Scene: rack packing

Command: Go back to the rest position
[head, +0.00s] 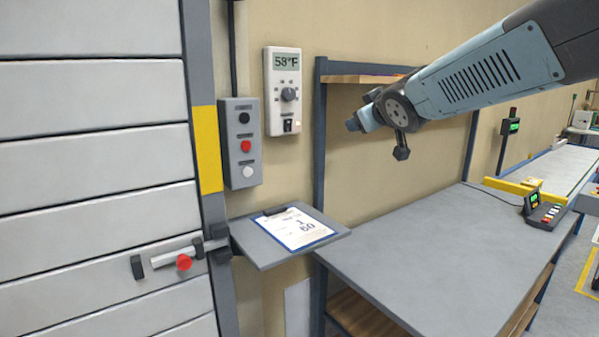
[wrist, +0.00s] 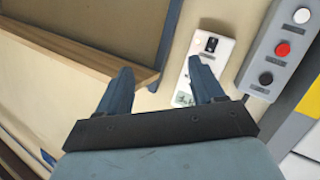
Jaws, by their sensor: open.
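My gripper (head: 356,122) is at the end of my raised arm in the head view, up in the air above the grey workbench (head: 430,245) and in front of the beige wall. In the wrist view my gripper (wrist: 163,75) shows two blue fingers spread apart with nothing between them. The white thermostat box (head: 283,92), reading 58°F, is on the wall to the left of the gripper. It also shows behind the right finger in the wrist view (wrist: 212,48), partly hidden by that finger.
A button box (head: 241,145) and a slatted door (head: 90,170) with a red-knobbed latch (head: 184,262) are at left. A small shelf holds a clipboard (head: 296,228). A wooden shelf (head: 362,79) sits behind my arm. The bench top is mostly clear, with a control unit (head: 545,212) at right.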

